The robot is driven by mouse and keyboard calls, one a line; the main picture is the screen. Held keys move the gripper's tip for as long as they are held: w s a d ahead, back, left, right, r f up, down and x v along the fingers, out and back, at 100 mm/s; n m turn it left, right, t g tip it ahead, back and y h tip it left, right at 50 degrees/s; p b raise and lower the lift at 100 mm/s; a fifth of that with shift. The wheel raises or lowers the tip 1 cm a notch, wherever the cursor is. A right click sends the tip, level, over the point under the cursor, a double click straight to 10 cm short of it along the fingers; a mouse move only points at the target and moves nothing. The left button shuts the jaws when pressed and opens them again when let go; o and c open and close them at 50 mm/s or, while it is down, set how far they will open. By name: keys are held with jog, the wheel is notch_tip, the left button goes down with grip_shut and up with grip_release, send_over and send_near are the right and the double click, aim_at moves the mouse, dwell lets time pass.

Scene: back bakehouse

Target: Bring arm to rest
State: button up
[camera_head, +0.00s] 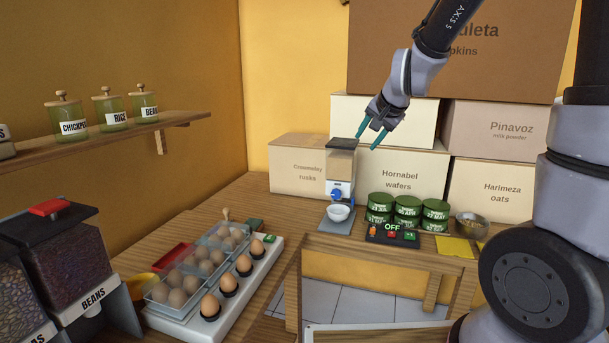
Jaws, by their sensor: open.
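My gripper (370,135) is in the head view, right of centre, with its two teal fingers apart and nothing between them. It hangs in front of the stacked boxes. In the picture its fingertips lie close to the dark top of a dispenser (341,165) with a blue knob; I cannot tell the exact gap. My arm reaches in from the top right, and a large part of it fills the right side.
A white bowl (338,212) sits under the dispenser. Green tins (407,207) stand behind a control box marked OFF (393,235). Eggs rest on a white stand (262,262) beside a clear egg tray (160,296). A shelf (100,143) holds labelled jars. Boxes (402,168) block the back.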

jog(key=s+d+r+n, duration=0.1)
jog(key=s+d+r, duration=0.1)
jog(key=s, duration=0.6)
jog(key=s+d+r+n+g, duration=0.1)
jog(key=s+d+r, duration=0.2)
jog(key=s, duration=0.4)
jog(key=s+d+r+n, duration=0.1)
jog(key=s+d+r, duration=0.2)
jog(key=s, duration=0.5)
jog(key=shift+s+r, duration=0.35)
jog(key=shift+r, duration=0.55)
